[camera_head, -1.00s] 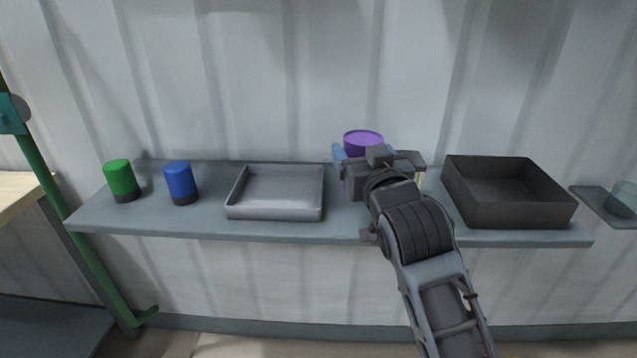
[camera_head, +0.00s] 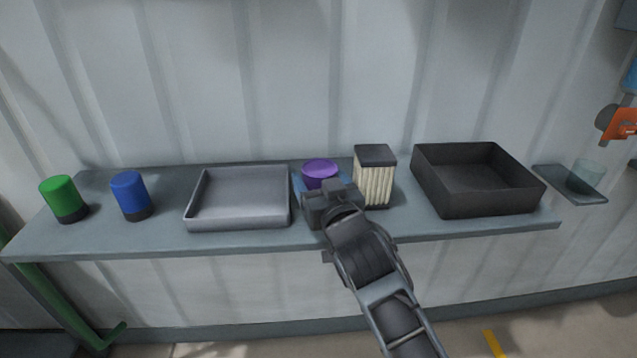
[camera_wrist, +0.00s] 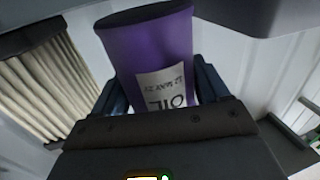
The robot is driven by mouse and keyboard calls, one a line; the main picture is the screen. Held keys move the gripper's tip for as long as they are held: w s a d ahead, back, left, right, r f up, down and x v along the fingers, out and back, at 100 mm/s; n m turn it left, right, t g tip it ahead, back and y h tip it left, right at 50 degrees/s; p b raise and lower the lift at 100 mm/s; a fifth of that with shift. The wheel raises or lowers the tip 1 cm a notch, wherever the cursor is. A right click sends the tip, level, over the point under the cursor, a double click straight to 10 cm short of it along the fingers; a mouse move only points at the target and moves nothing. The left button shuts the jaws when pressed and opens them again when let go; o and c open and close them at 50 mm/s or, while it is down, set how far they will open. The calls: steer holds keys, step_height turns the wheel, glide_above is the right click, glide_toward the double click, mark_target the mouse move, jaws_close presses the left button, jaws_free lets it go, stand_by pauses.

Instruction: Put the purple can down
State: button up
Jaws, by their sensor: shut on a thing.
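The purple can (camera_head: 320,169) is between the fingers of my gripper (camera_head: 322,188), which is shut on it. The can is at the shelf (camera_head: 160,236), between the grey tray (camera_head: 189,207) and the pleated filter block (camera_head: 374,180). My gripper hides its lower part in the head view, so I cannot tell whether its base touches the shelf. In the wrist view the can (camera_wrist: 150,48) fills the space between the fingers and shows a white label reading "OIL".
A blue can (camera_head: 131,193) and a green can (camera_head: 63,196) stand at the shelf's left. The filter block is close on the purple can's right. A dark bin (camera_head: 476,205) stands farther right. A small ledge with a clear cup (camera_head: 586,175) is beyond the shelf.

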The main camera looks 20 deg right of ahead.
steer(key=shift+f, duration=0.3)
steer(key=shift+f, duration=0.1)
steer(key=o, duration=1.4)
steer(key=shift+f, duration=0.1)
steer(key=shift+o, duration=0.2)
steer(key=shift+r, duration=0.25)
steer(key=s+a+b, duration=0.1)
steer(key=s+b, duration=0.1)
steer(key=s, duration=1)
steer(key=shift+f, duration=0.1)
